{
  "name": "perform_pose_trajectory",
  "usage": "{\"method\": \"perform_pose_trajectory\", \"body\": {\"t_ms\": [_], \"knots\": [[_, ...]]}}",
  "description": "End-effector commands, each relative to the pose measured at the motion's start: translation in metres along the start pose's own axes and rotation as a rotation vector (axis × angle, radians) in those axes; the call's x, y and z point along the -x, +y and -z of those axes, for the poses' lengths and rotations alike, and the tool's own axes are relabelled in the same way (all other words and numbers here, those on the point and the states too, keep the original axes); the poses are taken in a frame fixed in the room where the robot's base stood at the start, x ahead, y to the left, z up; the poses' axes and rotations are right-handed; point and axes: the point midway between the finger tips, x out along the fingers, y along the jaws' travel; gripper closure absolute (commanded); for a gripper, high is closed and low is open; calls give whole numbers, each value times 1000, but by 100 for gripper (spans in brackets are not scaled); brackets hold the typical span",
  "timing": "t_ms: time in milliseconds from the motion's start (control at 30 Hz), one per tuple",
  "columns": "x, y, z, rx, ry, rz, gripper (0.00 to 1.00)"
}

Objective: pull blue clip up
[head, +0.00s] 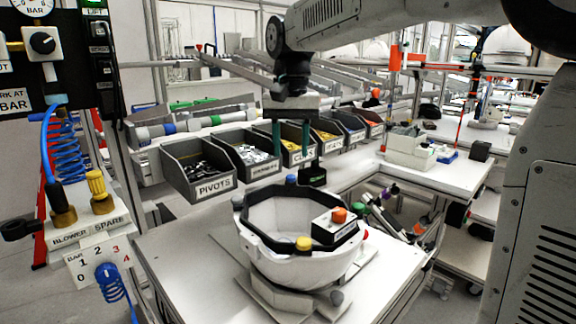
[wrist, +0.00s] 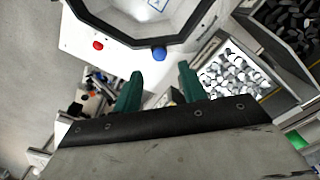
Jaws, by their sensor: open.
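The white helmet shell (head: 290,272) with a dark rim sits on a stand on the white table; part of it also shows at the top of the wrist view (wrist: 140,12). The blue clip (head: 291,179) is at the shell's far rim, and it also shows in the wrist view (wrist: 159,54). My gripper (head: 291,150), with green fingers, is open and empty above the far side of the shell. In the wrist view the blue clip lies just beyond the fingertips (wrist: 160,76), lined up with the gap and not between them.
A yellow clip (head: 303,243), an orange clip (head: 339,215) and a red clip (head: 365,234) are around the shell. Grey bins, including the pivots bin (head: 198,170), stand in a row behind. The table (head: 195,255) is bare at the front left.

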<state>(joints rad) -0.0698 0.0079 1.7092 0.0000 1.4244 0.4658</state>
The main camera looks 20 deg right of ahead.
Motion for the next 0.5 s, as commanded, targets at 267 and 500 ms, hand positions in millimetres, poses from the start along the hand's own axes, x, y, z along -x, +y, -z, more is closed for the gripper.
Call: {"method": "perform_pose_trajectory", "body": {"t_ms": [267,500], "knots": [[-43,0,0,0,-2,-1,58],[-54,-1,-1,2,-1,0,58]]}}
